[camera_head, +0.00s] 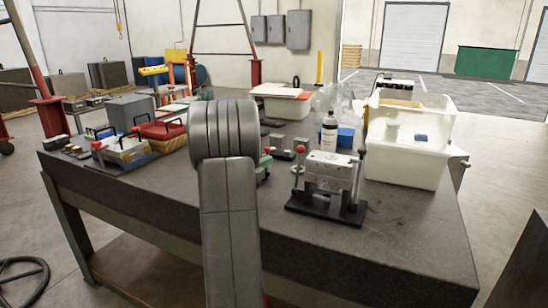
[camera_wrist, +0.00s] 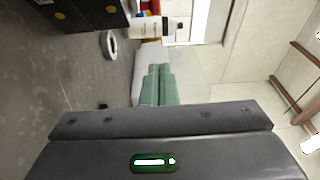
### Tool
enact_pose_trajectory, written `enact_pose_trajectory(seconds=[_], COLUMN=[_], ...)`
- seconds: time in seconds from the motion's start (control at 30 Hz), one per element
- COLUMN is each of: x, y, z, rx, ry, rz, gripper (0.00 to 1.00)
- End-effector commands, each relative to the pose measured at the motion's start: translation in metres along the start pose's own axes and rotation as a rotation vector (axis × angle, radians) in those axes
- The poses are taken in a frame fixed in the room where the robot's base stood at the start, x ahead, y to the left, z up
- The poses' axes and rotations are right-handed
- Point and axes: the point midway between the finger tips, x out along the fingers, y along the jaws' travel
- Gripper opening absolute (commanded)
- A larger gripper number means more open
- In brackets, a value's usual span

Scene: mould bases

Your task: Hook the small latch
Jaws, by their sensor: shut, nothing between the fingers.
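A metal mould block (camera_head: 330,172) stands on a black base (camera_head: 325,206) with upright posts and red knobs, at the right front of the dark table. I cannot make out the small latch on it. My gripper shows in the wrist view as two green fingers (camera_wrist: 158,72) pressed together, with nothing between them. In the head view my arm hides most of the gripper; a green part (camera_head: 265,168) shows beside the arm, left of the mould block. A dark block (camera_wrist: 85,14) at the wrist view's top left may be part of the fixture.
A white bottle (camera_head: 329,132) stands behind the mould block and also shows in the wrist view (camera_wrist: 150,26). White bins (camera_head: 405,168) stand to the right. A second mould set (camera_head: 122,152) and a red-lidded basket (camera_head: 160,131) are at left. The front right tabletop (camera_head: 390,250) is clear.

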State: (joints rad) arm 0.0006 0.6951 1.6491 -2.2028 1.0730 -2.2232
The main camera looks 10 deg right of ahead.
Motion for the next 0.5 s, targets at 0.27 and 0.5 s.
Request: enact_pose_trajectory(seconds=[0.27,0.5], x=[-0.021,-0.021], y=[0.003,0.003], z=[0.000,0.000], rx=[0.000,0.000], ry=[0.001,0.001], rz=[0.000,0.000], gripper=[0.00,0.00])
